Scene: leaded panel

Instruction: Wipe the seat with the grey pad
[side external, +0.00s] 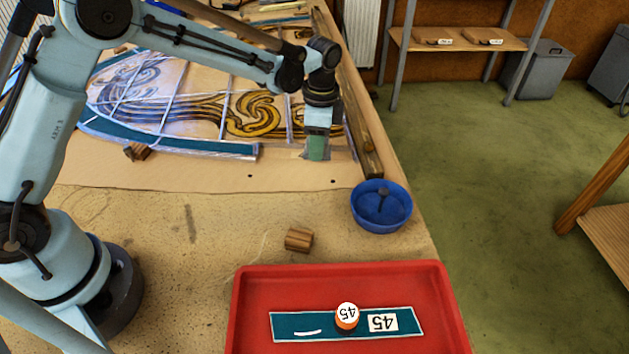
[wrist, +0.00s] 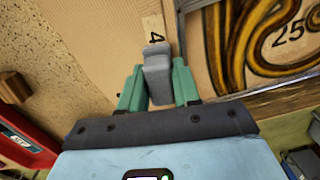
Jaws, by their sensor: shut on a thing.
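My gripper (side external: 317,150) has green fingers and points down at the near right corner of the leaded panel (side external: 205,100). In the wrist view the fingers are shut on the grey pad (wrist: 157,72), which sticks out past their tips. The pad is over a bare tan strip at the panel's edge, seemingly the seat (wrist: 128,50), and partly covers a pale label showing a "4" (wrist: 155,35). I cannot tell whether the pad touches the surface. A teal piece marked 45 (side external: 290,326) lies in the red tray (side external: 340,275) with a round orange-and-white thing marked 45 (side external: 347,315) on it.
A blue bowl (side external: 381,206) with a dark thing inside stands near the bench's right edge. A wooden batten (side external: 362,130) runs along the panel's right side. The bench between is mostly clear.

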